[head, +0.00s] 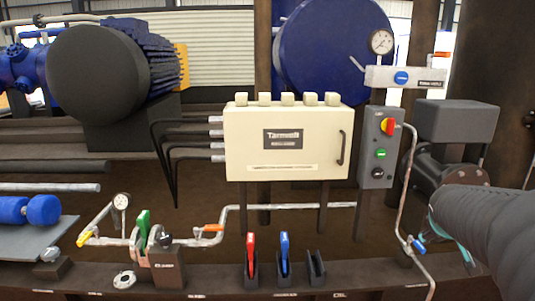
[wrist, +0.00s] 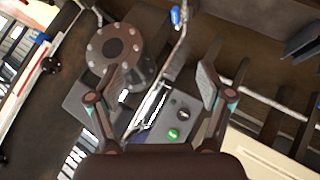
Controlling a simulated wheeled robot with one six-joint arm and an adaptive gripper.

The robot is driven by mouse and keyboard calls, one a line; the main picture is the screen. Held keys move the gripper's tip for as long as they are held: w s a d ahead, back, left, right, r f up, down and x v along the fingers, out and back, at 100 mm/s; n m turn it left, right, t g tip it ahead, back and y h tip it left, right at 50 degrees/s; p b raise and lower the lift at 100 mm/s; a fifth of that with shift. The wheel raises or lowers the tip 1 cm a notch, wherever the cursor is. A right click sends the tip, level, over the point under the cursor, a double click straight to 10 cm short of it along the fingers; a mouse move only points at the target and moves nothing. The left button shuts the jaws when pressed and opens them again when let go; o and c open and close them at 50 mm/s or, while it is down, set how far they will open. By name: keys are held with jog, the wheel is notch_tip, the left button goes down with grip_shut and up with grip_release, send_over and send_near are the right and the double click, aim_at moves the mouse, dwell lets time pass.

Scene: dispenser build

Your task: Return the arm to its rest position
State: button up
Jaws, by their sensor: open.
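My gripper (wrist: 160,88) is open in the wrist view, its two fingers spread apart with nothing between them. The grey control box (wrist: 152,122), with its green button and a dark knob, lies beyond the fingers. In the head view my dark arm reaches in from the right edge. Its wrist end, with teal parts, is in front of the pipe and pump to the right of the control box (head: 372,165). The fingertips are mostly hidden by my arm in the head view.
A cream Tarmvelt cabinet (head: 285,160) stands left of the control box. A thin pipe with a blue valve handle (head: 419,246) runs close beside my arm. Red (head: 250,250) and blue (head: 284,248) handled items stand in holders on the front ledge; a third holder (head: 316,266) is empty.

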jog(key=s+a+g+y+p, duration=0.1)
jog(key=s+a+y+p, duration=0.1)
jog(key=s+a, duration=0.8)
jog(key=s+a+y+p, duration=0.2)
jog(key=s+a+y, duration=0.2)
jog(key=s+a, duration=0.7)
jog(key=a, duration=0.4)
jog(key=shift+a+m+g, duration=0.2)
jog(key=shift+m+g, duration=0.2)
